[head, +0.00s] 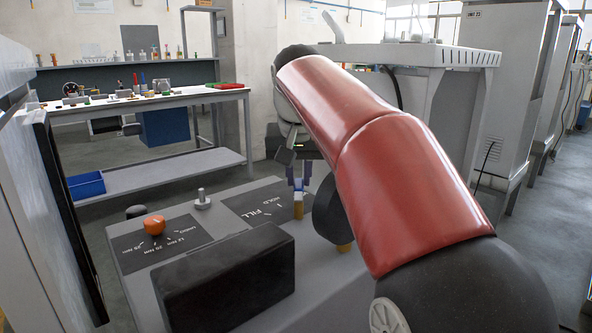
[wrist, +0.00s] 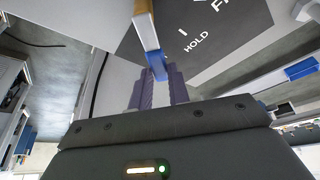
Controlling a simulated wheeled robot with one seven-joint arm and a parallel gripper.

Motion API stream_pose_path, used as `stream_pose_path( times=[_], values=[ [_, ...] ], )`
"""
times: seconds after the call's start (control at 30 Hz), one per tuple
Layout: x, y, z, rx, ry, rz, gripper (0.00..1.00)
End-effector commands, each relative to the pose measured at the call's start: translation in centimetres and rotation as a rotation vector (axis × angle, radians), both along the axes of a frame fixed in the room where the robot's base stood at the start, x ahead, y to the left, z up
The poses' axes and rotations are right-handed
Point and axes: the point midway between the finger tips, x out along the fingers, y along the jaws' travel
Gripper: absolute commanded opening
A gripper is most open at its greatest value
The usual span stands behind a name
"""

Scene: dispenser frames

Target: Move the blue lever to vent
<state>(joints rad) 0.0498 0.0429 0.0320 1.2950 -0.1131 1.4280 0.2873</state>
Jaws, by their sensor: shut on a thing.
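The blue lever (wrist: 157,68) shows in the wrist view between the two purple fingertips of my gripper (wrist: 160,76), which is shut on it. The plate reads HOLD and FILL; HOLD is the mark nearer the gripper. No vent mark is readable. My red arm hides the dispenser's right side.
An orange knob (head: 154,225) sits on another marked plate (head: 132,248) to the left. A metal knob (head: 202,200) stands between the plates. A black block (head: 225,280) rises in front. A bench (head: 150,104) with small items stands behind left.

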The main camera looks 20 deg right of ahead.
Motion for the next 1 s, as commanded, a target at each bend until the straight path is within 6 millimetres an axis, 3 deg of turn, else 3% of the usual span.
stream_pose_path(
  times=[0.43, 0.47, 0.6, 0.87, 1.0],
  values=[
    [0.0, -0.1, 0.2, 0.0, -0.006, -0.012, 0.0],
    [0.0, -0.1, 0.2, 0.0, -0.006, -0.012, 0.22],
    [0.0, -0.1, 0.1, 0.0, -0.004, -0.011, 0.4],
    [0.0, -0.1, 0.1, 0.0, -0.002, -0.01, 0.4],
    [-0.3, 0.1, 1.2, 0.0, -0.004, -0.01, 0.4]
  ],
)
